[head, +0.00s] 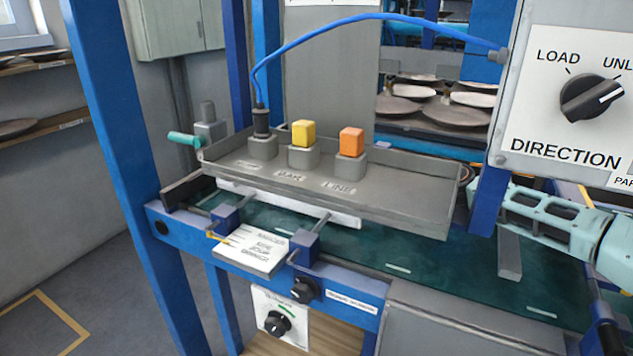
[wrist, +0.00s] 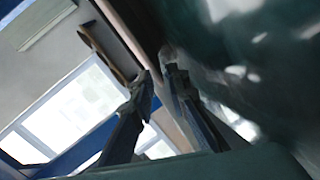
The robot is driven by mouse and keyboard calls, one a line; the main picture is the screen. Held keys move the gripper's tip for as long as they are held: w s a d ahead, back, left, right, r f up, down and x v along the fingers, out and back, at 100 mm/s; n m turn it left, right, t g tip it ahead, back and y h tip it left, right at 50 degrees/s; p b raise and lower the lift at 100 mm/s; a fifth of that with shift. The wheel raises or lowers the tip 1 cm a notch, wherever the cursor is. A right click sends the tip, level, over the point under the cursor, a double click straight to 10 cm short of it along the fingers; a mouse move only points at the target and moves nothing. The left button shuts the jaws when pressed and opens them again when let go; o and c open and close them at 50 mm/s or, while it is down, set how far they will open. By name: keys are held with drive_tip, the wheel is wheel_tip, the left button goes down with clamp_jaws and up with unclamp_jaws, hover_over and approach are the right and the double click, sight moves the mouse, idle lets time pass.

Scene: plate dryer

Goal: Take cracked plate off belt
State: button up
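The green belt (head: 455,285) runs from left to right under a grey control tray. I cannot pick out a cracked plate on its visible part. My gripper reaches in from the right in the head view, and its fingertips are hidden behind the blue post. In the wrist view my gripper (wrist: 156,74) has its two dark fingertips close together with a narrow gap. A pale brownish strip runs through that gap, and I cannot tell whether it is held. A dark teal surface, probably the belt (wrist: 255,75), fills the right side there.
The control tray (head: 330,195) carries yellow (head: 303,133) and orange (head: 351,142) blocks and a cabled plug (head: 262,125). A blue post (head: 487,190) stands by my arm. Plates lie on a rear rack (head: 440,130) and a left shelf (head: 25,135). A direction dial (head: 590,98) is at upper right.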

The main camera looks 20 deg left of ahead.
drive_tip(key=shift+a, duration=0.25)
drive_tip(key=shift+c, duration=0.4)
clamp_jaws()
